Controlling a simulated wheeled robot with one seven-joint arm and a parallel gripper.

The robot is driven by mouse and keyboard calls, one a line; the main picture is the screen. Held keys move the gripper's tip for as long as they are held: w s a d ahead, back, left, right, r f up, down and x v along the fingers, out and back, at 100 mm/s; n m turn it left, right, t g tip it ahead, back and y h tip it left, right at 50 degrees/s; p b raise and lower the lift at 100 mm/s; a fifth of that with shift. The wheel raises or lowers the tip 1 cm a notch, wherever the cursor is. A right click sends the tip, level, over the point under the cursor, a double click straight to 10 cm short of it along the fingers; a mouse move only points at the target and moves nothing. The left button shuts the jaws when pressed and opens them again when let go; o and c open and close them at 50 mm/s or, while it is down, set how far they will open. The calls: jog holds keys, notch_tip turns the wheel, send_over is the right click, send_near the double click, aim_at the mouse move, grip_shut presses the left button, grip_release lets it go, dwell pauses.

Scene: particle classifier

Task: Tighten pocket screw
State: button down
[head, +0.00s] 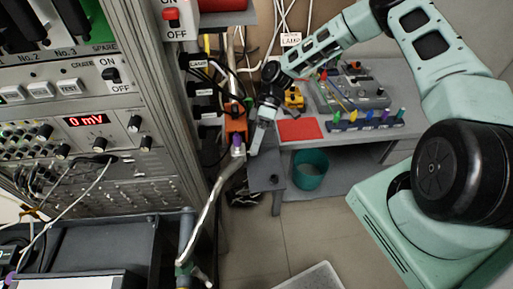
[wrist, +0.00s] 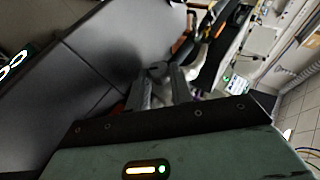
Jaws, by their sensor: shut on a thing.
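My gripper (head: 256,143) is at the left end of the grey workbench, beside the rack, pointing downward. In the wrist view its two fingers (wrist: 160,80) are close together around a small dark round piece (wrist: 157,70) at their tips. I cannot tell whether this piece is a tool or the pocket screw. Most of it is hidden by the fingers. In the head view an orange unit (head: 237,128) with a purple-topped part (head: 237,147) is just left of the gripper. No pocket screw can be made out for certain.
A row of colour-handled tools (head: 368,120) stands on the bench right of a red mat (head: 300,130). A teal bin (head: 310,168) is under the bench. The instrument rack (head: 100,125) and a pale pipe (head: 220,185) close off the left. The floor in front is mostly clear.

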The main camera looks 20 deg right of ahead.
jog(key=shift+f+g+y+b, duration=0.15)
jog(key=shift+g+y+b, duration=0.15)
jog(key=shift+b, duration=0.05)
dwell(0.3)
jog(key=c, duration=1.2)
grip_release()
jog(key=shift+c, duration=0.2)
